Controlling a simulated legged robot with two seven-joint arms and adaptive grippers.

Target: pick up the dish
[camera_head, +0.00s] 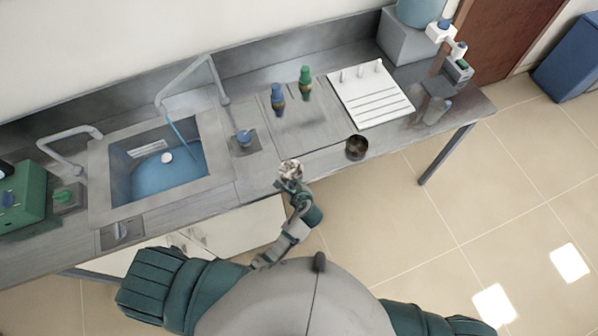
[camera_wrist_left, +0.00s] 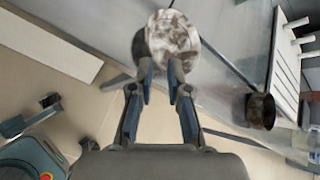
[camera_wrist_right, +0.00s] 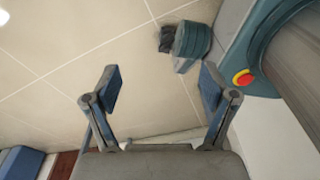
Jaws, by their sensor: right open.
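A round dish (camera_head: 291,168) with a mottled white and brown face is at the tips of my left gripper (camera_head: 292,183), by the counter's front edge. In the left wrist view the dish (camera_wrist_left: 174,38) shows large and tilted, its lower edge between the fingertips (camera_wrist_left: 161,78). The fingers are close together on it. Whether the dish still touches the counter is unclear. My right gripper (camera_wrist_right: 160,85) is open and empty over the floor; it does not show clearly in the head view.
A dark brown cup (camera_head: 357,148) stands at the counter edge, right of the dish. Behind are a white ridged rack (camera_head: 372,97), a blue bottle (camera_head: 278,98) and a green bottle (camera_head: 305,82). A sink (camera_head: 160,165) lies left. Bare counter (camera_head: 325,125) lies between.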

